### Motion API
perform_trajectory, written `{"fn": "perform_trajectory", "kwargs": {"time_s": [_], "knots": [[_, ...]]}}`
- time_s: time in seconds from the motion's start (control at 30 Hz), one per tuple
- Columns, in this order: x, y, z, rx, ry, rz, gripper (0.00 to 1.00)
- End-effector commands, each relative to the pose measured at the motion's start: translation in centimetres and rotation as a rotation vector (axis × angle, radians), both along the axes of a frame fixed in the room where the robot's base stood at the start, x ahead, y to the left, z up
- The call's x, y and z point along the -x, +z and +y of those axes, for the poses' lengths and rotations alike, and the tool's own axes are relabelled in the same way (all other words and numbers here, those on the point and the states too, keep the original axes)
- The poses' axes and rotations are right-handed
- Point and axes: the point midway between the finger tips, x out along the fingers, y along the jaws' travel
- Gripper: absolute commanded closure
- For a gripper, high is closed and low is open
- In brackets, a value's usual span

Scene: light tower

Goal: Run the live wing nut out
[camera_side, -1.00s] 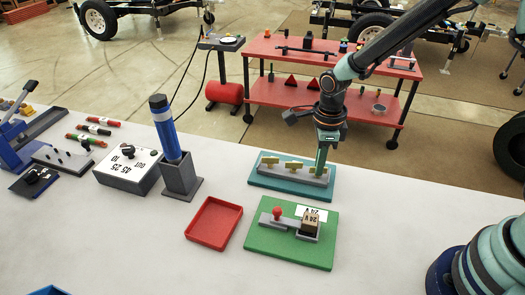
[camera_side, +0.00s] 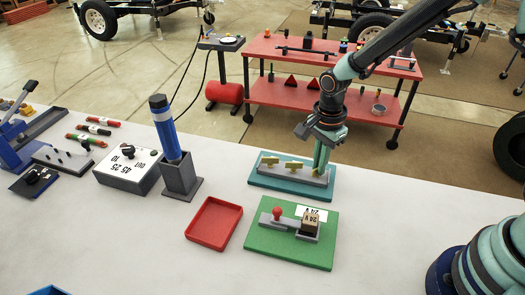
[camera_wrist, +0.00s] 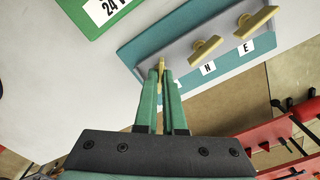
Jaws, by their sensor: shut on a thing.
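A grey block (camera_side: 283,176) on a teal base (camera_side: 272,185) carries a row of brass wing nuts. The left wing nut (camera_side: 269,161) and middle wing nut (camera_side: 292,167) are clear of my gripper. In the wrist view these two nuts stand beside the letters E (camera_wrist: 246,47) and N (camera_wrist: 208,68). My gripper (camera_side: 320,170) points down at the right end of the block. In the wrist view its fingertips (camera_wrist: 161,72) are closed on the third wing nut (camera_wrist: 161,62), seen nearly edge-on. The letter by this nut is hidden behind my fingers.
A green board (camera_side: 262,247) with a red-knobbed lever (camera_side: 277,212) and a 24 V block (camera_side: 310,221) lies in front. A red tray (camera_side: 214,224) is empty. A blue handle (camera_side: 165,130) stands upright in a grey holder left. The white table is bare at front right.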

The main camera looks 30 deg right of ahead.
Motion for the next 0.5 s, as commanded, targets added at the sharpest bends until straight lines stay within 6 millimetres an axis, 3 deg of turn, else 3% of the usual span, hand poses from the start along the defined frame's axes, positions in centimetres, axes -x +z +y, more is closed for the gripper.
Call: {"fn": "perform_trajectory", "kwargs": {"time_s": [0.5], "knots": [[0.0,-0.13,0.02,0.0,0.492,-0.001,1.0]]}}
